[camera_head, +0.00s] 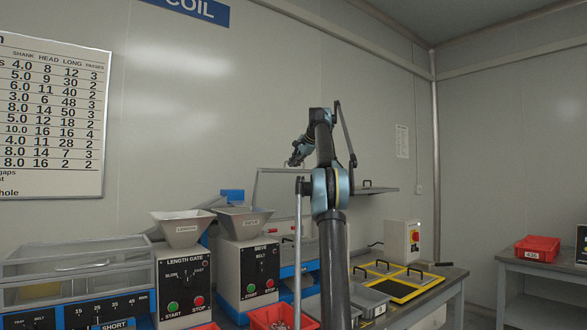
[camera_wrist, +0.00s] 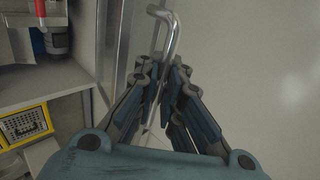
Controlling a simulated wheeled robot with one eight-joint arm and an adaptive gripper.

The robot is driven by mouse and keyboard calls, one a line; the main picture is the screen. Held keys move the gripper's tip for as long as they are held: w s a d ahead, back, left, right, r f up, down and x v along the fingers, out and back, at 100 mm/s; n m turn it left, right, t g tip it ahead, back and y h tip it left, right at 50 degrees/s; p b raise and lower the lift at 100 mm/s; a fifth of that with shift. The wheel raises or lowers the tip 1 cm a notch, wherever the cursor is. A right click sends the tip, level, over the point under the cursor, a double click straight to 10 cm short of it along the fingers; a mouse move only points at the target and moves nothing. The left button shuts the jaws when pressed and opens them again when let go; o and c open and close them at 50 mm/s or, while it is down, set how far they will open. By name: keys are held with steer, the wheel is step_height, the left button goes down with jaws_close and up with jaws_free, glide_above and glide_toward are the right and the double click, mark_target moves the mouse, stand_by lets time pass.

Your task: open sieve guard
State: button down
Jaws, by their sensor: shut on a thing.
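The sieve machine (camera_head: 250,270) stands at the middle of the bench with a grey hopper (camera_head: 242,222) on top. A pale guard frame (camera_head: 257,190) rises beside it, up to the height of my gripper (camera_head: 297,157). In the wrist view, my gripper (camera_wrist: 160,78) is shut on a bent metal handle bar (camera_wrist: 174,38). The bar's hooked end stands out beyond the fingers. My arm hides much of the guard's right side, so I cannot tell its exact angle.
Red bins (camera_head: 270,317) are in front. Yellow-edged trays (camera_head: 398,288) lie at the right, near a grey switch box (camera_head: 402,240). A grey panel with a black handle (camera_head: 376,190) is right of my arm.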

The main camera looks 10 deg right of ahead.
steer(key=shift+d, duration=0.25)
steer(key=c, duration=1.7)
jaws_free()
steer(key=shift+s+r, duration=0.1)
steer(key=shift+a, duration=0.1)
steer(key=v, duration=0.7)
steer(key=shift+s, duration=0.1)
